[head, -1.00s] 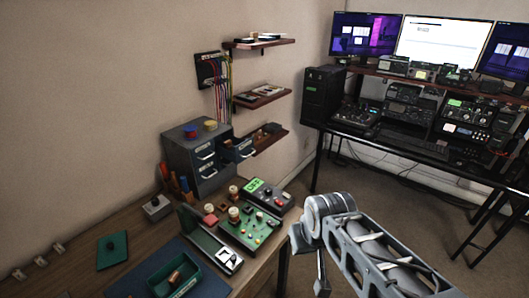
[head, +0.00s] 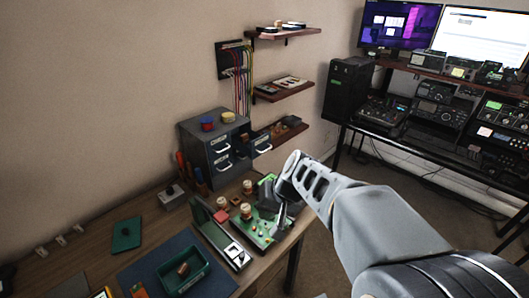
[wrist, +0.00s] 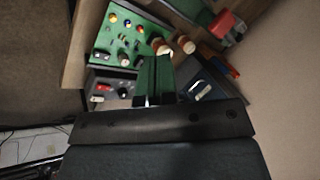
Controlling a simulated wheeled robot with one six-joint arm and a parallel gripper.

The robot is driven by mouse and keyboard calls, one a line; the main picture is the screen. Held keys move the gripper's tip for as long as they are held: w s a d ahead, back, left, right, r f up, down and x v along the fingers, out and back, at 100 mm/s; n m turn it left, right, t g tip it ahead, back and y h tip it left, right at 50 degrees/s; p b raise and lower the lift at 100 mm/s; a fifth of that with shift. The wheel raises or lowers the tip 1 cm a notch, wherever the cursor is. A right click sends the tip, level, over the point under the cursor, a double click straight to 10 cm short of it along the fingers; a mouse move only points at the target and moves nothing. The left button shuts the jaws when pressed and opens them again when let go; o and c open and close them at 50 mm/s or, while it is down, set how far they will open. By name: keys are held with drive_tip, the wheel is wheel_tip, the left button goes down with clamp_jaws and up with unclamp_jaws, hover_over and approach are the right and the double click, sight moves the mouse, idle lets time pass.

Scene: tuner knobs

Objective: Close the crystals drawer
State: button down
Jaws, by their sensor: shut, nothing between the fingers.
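A grey drawer cabinet (head: 196,143) stands at the back of the workbench, against the wall. Two drawer fronts with labels and handles sit flush in it. A third drawer (head: 261,144) at its upper right sticks out; the labels are too small to read. In the wrist view a dark drawer front (wrist: 205,88) with a pale handle shows at the right, partly hidden by my gripper; I cannot tell which drawer it is. My gripper (head: 281,221) is shut and empty, pointing down over the green circuit board (head: 252,232), in front of and below the open drawer.
Coils stand on the circuit board (wrist: 125,38), close to my fingers. A red block (wrist: 226,22) lies nearby. A wooden shelf (head: 277,131) hangs just behind the open drawer. A green tray (head: 203,283) sits at the front.

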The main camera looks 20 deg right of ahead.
drive_tip(key=w+d+r+m+t+y+p, duration=0.1)
drive_tip(key=w+d+m+t, duration=0.35)
drive_tip(key=w+d, duration=0.35)
drive_tip(key=w+d+r+m+t+y+p, duration=0.1)
drive_tip(key=w+d+m+t, duration=0.35)
drive_tip(key=d, duration=0.55)
drive_tip(key=p, duration=0.4)
approach(258, 144)
drive_tip(key=w+f, duration=0.4)
drive_tip(key=f, duration=0.1)
drive_tip(key=shift+f, duration=0.15)
